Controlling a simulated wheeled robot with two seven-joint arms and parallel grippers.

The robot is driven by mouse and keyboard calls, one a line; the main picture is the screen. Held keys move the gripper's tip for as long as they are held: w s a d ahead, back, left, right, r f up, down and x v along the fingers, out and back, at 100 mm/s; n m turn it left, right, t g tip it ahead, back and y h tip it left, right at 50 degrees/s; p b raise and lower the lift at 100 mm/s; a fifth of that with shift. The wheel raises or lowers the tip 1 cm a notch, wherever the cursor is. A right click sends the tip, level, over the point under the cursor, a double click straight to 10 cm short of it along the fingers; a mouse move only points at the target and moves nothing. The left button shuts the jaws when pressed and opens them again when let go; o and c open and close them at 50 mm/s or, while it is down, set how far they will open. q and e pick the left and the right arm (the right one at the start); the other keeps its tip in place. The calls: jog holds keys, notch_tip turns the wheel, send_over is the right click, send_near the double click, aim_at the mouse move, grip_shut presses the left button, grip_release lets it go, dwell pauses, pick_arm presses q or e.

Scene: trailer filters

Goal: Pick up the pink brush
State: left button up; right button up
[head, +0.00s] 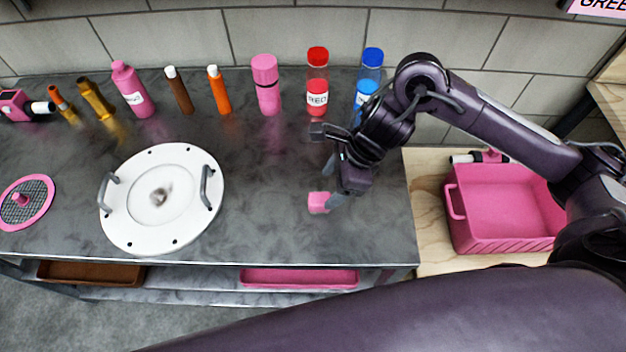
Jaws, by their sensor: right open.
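A small pink block-shaped thing (318,203) lies on the grey metal table (265,215), right of the white round plate. Part of it is hidden by my gripper, and I cannot tell for certain that it is the pink brush. My right gripper (331,185) is open, pointing down close over this pink thing; I cannot tell whether its fingers touch it. A pink cylinder with a wider top (266,88) stands at the back of the table, apart from the gripper. My left gripper is not in view.
A white round plate with two handles (135,215) and a pink mesh disc (42,190) lie at left. Several bottles stand at the back, including a red one (317,95) and a blue one (363,98). A pink crate (458,225) stands at right.

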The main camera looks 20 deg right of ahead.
aim_at(321, 198)
jog(key=shift+w+a+f, duration=0.3)
jog(key=shift+w+f, duration=0.1)
jog(key=shift+f, duration=0.3)
jog(key=shift+s+a+f+p, duration=0.2)
jog(key=shift+f+p, duration=0.15)
jog(key=shift+f, duration=0.3)
jog(key=shift+s+a+f+p, duration=0.2)
jog(key=shift+f+p, duration=0.1)
jog(key=shift+f, duration=0.3)
jog(key=x, duration=0.2)
jog(key=shift+w+f, duration=0.2)
jog(key=shift+f, duration=0.15)
jog(key=shift+w+f+p, duration=0.1)
jog(key=shift+f+p, duration=0.2)
jog(key=shift+a+f, duration=0.1)
jog(key=c, duration=0.7)
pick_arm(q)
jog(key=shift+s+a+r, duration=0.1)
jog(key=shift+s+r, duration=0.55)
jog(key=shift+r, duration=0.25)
pick_arm(e)
jog(key=c, duration=0.4)
jog(key=shift+o, duration=0.2)
